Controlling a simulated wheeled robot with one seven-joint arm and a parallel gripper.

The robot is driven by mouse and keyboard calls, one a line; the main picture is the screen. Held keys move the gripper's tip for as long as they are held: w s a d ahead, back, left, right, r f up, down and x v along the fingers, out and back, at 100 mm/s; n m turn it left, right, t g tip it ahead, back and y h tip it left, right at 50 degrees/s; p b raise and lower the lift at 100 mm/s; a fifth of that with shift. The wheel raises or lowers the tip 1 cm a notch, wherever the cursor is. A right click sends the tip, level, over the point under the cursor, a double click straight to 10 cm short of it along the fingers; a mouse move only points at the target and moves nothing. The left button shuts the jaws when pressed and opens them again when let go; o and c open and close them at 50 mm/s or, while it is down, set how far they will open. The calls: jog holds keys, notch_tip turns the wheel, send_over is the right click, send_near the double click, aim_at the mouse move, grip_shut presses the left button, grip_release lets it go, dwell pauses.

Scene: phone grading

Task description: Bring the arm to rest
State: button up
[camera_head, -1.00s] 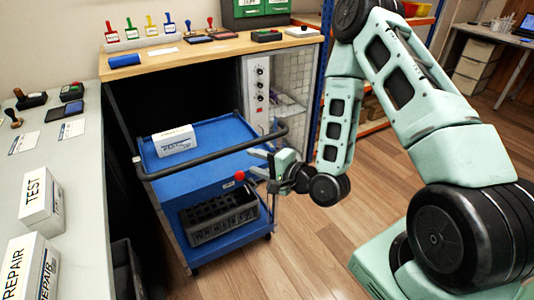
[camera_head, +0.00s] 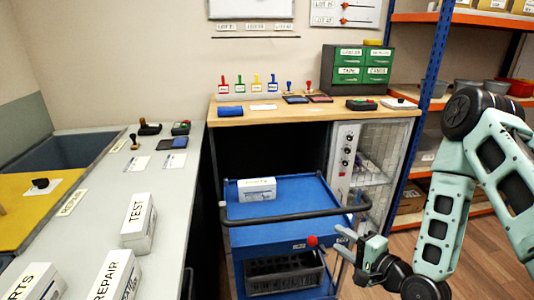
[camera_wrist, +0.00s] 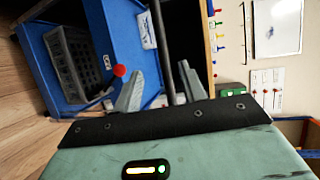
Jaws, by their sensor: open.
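My gripper (camera_head: 345,243) is open and empty beside the right end of the blue cart's dark push handle. In the wrist view, my gripper's two grey fingers (camera_wrist: 160,88) stand apart, with the dark handle bar (camera_wrist: 162,50) showing between them; I cannot tell whether they touch it. My arm is bent, its elbow at the right of the head view. The blue cart (camera_head: 290,232) stands in front of the wooden bench. A white labelled box (camera_head: 257,189) lies on its top tray. A dark grey crate (camera_head: 285,273) sits on its lower shelf.
A red ball knob (camera_head: 312,240) is close to my fingers. A grey counter (camera_head: 95,176) at left bears white TEST (camera_head: 138,222) and REPAIR (camera_head: 114,276) boxes. The wooden bench (camera_head: 290,113) holds stamps and green drawers (camera_head: 358,69). Orange shelving (camera_head: 470,18) stands right. Some wooden floor is clear.

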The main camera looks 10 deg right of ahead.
jog(key=s+a+r+n+g+h+p, duration=0.1)
jog(key=s+a+r+n+g+p, duration=0.2)
jog(key=a+r+n+g, duration=0.7)
jog(key=s+a+r+n+g+h+p, duration=0.1)
jog(key=s+r+n, duration=0.4)
jog(key=s, duration=0.5)
jog(key=s+a+r+n+g+h+p, duration=0.1)
jog(key=s+a+r+n+g+h, duration=0.1)
jog(key=s+r+n, duration=0.4)
jog(key=s+r+g+h, duration=0.1)
jog(key=s, duration=0.3)
jog(key=shift+n+g+h, duration=0.3)
jog(key=shift+d, duration=0.1)
